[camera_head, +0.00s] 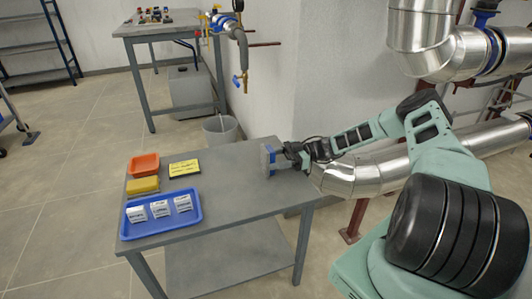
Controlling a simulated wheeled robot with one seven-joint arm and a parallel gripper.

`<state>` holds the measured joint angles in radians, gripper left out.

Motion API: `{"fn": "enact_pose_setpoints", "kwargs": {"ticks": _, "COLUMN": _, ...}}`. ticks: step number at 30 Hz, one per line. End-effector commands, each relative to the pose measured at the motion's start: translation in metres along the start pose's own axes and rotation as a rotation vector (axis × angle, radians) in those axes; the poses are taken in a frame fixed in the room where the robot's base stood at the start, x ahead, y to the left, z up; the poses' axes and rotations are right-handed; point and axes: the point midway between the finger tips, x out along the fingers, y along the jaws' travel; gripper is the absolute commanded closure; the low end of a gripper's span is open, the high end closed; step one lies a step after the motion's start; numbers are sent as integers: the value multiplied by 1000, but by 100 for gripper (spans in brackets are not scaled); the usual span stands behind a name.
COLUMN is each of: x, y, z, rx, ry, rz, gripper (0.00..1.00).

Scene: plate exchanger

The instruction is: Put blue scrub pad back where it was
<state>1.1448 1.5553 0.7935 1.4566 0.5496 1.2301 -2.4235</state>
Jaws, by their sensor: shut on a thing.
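My gripper (278,157) is at the right end of the grey table (235,196), with my arm reaching in from the right. It is shut on a small upright piece, blue with a greyish face, which I take to be the blue scrub pad (268,159). The pad is at the table's back right part. I cannot tell whether its lower edge touches the tabletop. The jaws are small and partly hidden by the pad.
On the table's left are an orange tray (143,159), a yellow sponge-like block (143,186), a yellow card (184,168) and a blue tray (195,220) with three white labelled boxes. The table's middle is clear. A wall and silvery pipes (355,178) stand close behind and right.

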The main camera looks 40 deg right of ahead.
Motion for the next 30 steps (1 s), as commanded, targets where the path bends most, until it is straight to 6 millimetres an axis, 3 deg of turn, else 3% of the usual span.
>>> {"fn": "enact_pose_setpoints", "kwargs": {"ticks": 10, "x": -1, "y": -1, "z": 4, "rx": -1, "ry": 0, "rz": 0, "gripper": 81}}
{"fn": "enact_pose_setpoints", "kwargs": {"ticks": 11, "x": -1, "y": -1, "z": 3, "rx": -1, "ry": 0, "rz": 0, "gripper": 39}}
{"fn": "enact_pose_setpoints", "kwargs": {"ticks": 13, "x": -1, "y": -1, "z": 2, "rx": -1, "ry": 0, "rz": 0, "gripper": 23}}
{"fn": "enact_pose_setpoints", "kwargs": {"ticks": 23, "x": -1, "y": -1, "z": -1, "rx": -1, "ry": -1, "rz": 0, "gripper": 23}}
{"fn": "enact_pose_setpoints", "kwargs": {"ticks": 30, "x": -36, "y": 0, "z": 1, "rx": -2, "ry": -1, "rz": 5, "gripper": 23}}
